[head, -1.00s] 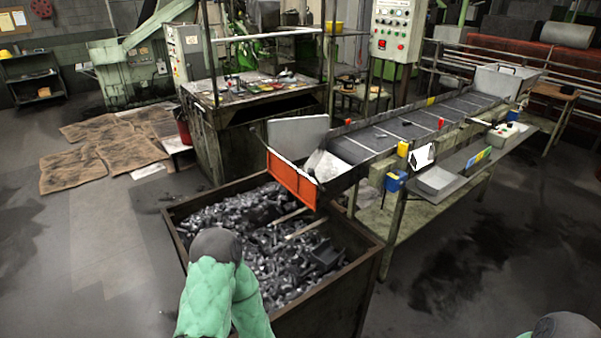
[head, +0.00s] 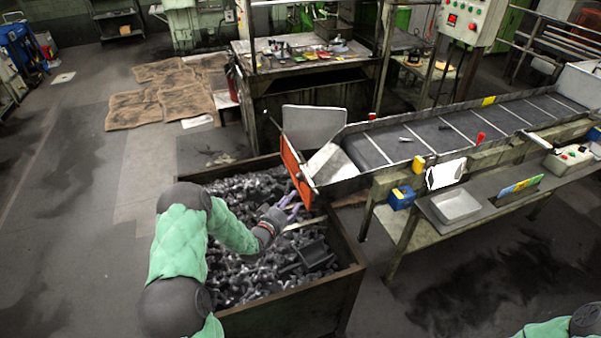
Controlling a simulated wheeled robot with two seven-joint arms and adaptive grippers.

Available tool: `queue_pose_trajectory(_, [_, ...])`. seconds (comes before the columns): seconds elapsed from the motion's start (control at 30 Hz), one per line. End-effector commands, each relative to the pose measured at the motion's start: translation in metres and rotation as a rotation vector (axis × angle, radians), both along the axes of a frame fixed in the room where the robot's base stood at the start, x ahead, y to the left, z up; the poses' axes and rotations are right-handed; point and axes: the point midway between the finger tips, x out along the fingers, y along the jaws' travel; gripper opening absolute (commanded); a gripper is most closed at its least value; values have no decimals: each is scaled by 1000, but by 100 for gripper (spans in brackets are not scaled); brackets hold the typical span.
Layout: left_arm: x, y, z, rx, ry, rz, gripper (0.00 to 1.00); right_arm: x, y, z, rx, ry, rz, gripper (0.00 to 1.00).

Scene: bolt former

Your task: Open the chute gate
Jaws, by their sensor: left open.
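The chute gate is an orange-red plate (head: 296,172) standing across the lower left end of the conveyor chute (head: 337,163). It looks shut, upright at the chute mouth above the bin. My left gripper (head: 291,204) is open, its purple-grey fingers just below and in front of the plate's lower part. I cannot tell whether it touches the plate. My right arm shows only at the bottom right corner; its gripper is out of view.
A metal bin (head: 358,270) full of dark bolts lies under the chute and my left arm. The conveyor (head: 450,132) runs up to the right, beside a bench with a grey tray (head: 457,205) and a blue box (head: 401,197). A control panel (head: 469,20) stands behind.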

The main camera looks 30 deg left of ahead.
Motion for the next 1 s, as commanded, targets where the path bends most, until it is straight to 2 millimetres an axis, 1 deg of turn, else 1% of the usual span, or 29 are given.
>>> queue_pose_trajectory(0.03, [0,8,13,13,-34,3,50,0,0,3,0,1,0,0])
queue_pose_trajectory(0.1, [1,14,21,23,-65,2,50,0,0,3,0,1,0,0])
queue_pose_trajectory(0.2, [6,16,26,28,-82,0,50,0,0,4,0,1,0,0])
queue_pose_trajectory(0.27, [12,16,26,28,-83,0,50,0,0,4,0,1,0,0])
queue_pose_trajectory(0.37, [27,16,26,29,-83,-1,50,0,0,5,0,0,0,0])
queue_pose_trajectory(0.6, [70,17,26,28,-82,-1,50,0,0,8,0,0,0,0])
queue_pose_trajectory(0.7, [85,17,26,27,-81,0,50,0,0,8,0,0,0,0])
queue_pose_trajectory(0.83, [99,17,26,29,-80,-1,50,0,0,9,0,-1,0,0])
queue_pose_trajectory(1.0, [108,18,25,27,-79,1,50,0,0,9,0,0,0,0])
